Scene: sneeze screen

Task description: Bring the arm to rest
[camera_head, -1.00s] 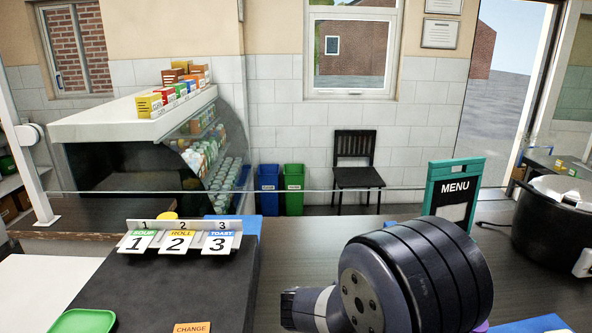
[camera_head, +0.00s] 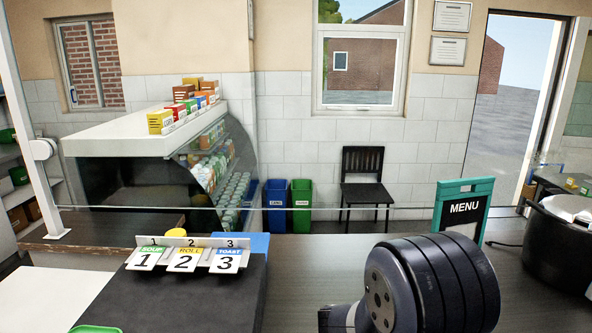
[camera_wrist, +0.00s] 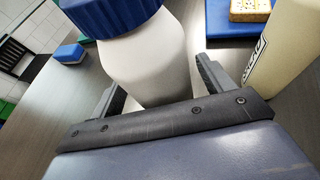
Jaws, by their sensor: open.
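My gripper (camera_wrist: 160,75) is open in the wrist view, with one dark finger on each side. A white bottle with a blue cap (camera_wrist: 150,62) shows between the fingers in that picture. Its base is hidden behind the gripper body, and I cannot tell whether the fingers touch it. In the head view my dark, rounded arm joint is at the lower right, over the counter (camera_head: 310,262). My gripper is not visible in that view.
A menu stand (camera_head: 462,208) and black pot (camera_head: 565,243) stand at right. A number rack (camera_head: 190,256) stands at left. A clear screen crosses behind the counter. In the wrist view, a cream bottle (camera_wrist: 285,45) is beside the right finger, near a blue board (camera_wrist: 228,22) with toast.

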